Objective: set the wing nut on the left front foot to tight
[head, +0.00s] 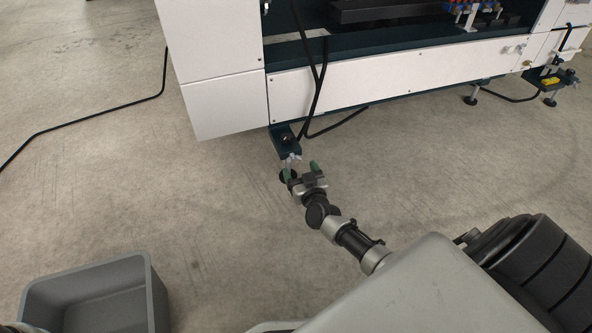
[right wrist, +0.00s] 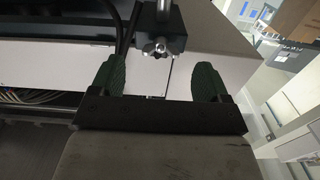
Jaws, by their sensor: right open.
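The left front foot (head: 287,143) is a dark bracket at the machine's lower corner, with a threaded stud through it. The wing nut (head: 293,158) is a small pale metal piece on that stud just below the bracket. In the right wrist view the wing nut (right wrist: 158,48) shows between and beyond the fingertips. My right gripper (head: 301,169) is open, its green fingers either side of the nut's line and apart from it. The fingers also show in the right wrist view (right wrist: 158,80). How far the nut is turned cannot be told.
The white machine panel (head: 375,80) rises behind the foot. Black cables (head: 315,95) hang down close to the foot's right side. A grey bin (head: 95,295) stands at the lower left. The concrete floor around the foot is mostly clear.

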